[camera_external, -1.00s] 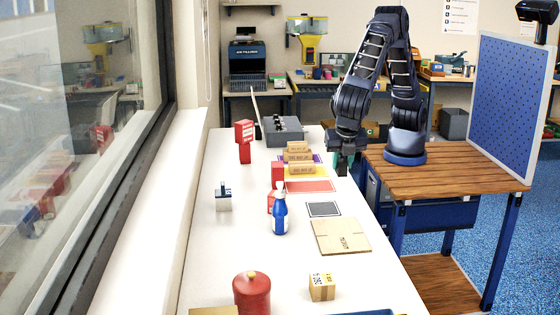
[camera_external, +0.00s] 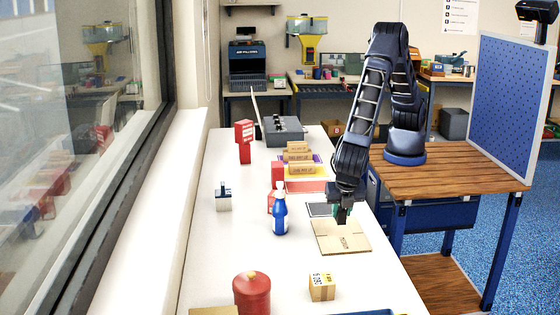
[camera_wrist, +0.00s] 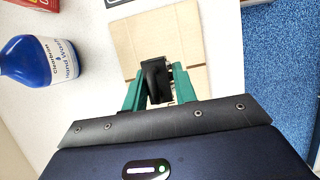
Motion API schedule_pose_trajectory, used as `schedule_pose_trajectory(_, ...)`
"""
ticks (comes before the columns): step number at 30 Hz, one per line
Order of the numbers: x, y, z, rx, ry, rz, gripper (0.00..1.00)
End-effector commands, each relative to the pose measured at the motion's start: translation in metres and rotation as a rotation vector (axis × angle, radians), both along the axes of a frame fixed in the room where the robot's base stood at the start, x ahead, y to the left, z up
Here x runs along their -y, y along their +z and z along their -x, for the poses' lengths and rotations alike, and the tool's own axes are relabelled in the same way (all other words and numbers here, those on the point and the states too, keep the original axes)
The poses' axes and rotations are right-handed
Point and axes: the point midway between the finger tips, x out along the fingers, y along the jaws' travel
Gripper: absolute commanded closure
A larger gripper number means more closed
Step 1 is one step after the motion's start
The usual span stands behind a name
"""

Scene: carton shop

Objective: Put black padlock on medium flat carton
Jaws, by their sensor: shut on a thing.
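My gripper (camera_external: 343,217) is over the far part of the medium flat carton (camera_external: 345,242), a tan flat board lying on the white table. In the wrist view, my gripper (camera_wrist: 158,92) is shut on the black padlock (camera_wrist: 154,76), held between its green fingers. The carton (camera_wrist: 180,30) lies beneath and beyond it. I cannot tell whether the padlock touches the carton. In the external view the padlock is too small and dark to make out clearly.
A blue bottle (camera_external: 280,214) stands left of the carton and also shows in the wrist view (camera_wrist: 40,60). A small box (camera_external: 321,287) and a red canister (camera_external: 252,294) stand nearer the camera. A dark-framed mat (camera_external: 319,209) lies behind the carton.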

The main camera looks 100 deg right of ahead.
Motion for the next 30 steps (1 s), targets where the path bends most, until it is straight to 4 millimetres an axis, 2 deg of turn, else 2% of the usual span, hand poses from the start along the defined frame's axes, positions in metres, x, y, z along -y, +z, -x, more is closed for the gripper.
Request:
schedule_pose_trajectory(5,0.000,-0.012,0.000,-0.001,0.001,0.001,1.00)
schedule_pose_trajectory(12,0.000,-0.042,0.000,-0.001,0.000,0.000,1.00)
schedule_pose_trajectory(24,0.000,-0.047,0.000,0.000,0.000,0.000,1.00)
schedule_pose_trajectory(25,0.000,-0.046,0.000,0.000,0.000,0.000,0.66)
schedule_pose_trajectory(27,0.000,-0.046,0.000,0.000,0.000,0.000,0.53)
schedule_pose_trajectory(30,0.000,-0.046,0.000,0.000,0.000,0.000,0.50)
